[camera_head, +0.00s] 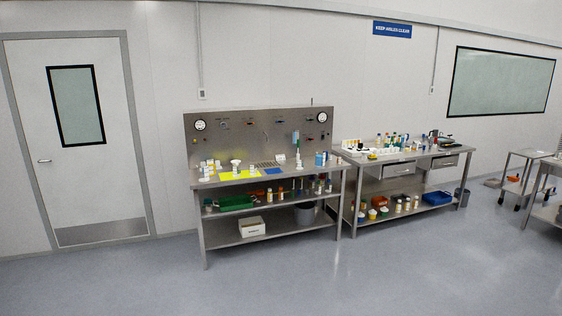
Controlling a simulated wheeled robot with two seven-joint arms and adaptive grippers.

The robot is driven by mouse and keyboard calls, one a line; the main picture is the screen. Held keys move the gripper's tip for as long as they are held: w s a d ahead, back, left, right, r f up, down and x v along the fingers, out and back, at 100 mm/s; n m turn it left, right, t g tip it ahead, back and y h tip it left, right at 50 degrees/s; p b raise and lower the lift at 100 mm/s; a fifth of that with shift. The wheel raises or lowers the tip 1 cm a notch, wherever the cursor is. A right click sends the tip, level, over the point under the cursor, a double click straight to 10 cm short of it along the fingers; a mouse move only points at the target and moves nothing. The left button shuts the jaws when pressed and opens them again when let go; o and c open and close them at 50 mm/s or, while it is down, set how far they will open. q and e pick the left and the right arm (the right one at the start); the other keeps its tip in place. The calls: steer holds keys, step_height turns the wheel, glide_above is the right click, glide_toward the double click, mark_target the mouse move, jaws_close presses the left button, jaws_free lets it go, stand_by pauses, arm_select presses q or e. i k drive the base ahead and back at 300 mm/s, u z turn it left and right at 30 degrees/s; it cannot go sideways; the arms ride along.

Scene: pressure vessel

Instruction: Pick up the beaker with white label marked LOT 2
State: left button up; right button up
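A steel workbench (216,183) with an upright back panel stands against the wall, some way off across the floor. Several small white pieces of labware (236,166) stand on its top, some on or near a yellow mat (228,176). A second steel bench (368,159) to its right holds more small bottles and vessels (395,141). At this distance I cannot tell which item is the beaker, and no LOT 2 label can be read. Neither of my grippers is in view.
Grey floor (300,275) lies clear in front of the benches. A closed white door (107,160) is at the left. A wheeled cart (523,165) and another table's edge (547,213) are at the right. Lower shelves hold a white box (252,227) and a green tray (236,203).

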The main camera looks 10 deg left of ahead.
mark_target(252, 166)
steer(key=z, duration=0.3)
steer(key=k, duration=0.4)
steer(key=z, duration=1)
steer(key=i, duration=4.65)
steer(key=u, duration=0.45)
steer(key=i, duration=1.8)
steer(key=u, duration=1.2)
steer(key=i, duration=1)
steer(key=u, duration=1.6)
steer(key=i, duration=0.95)
steer(key=u, duration=0.45)
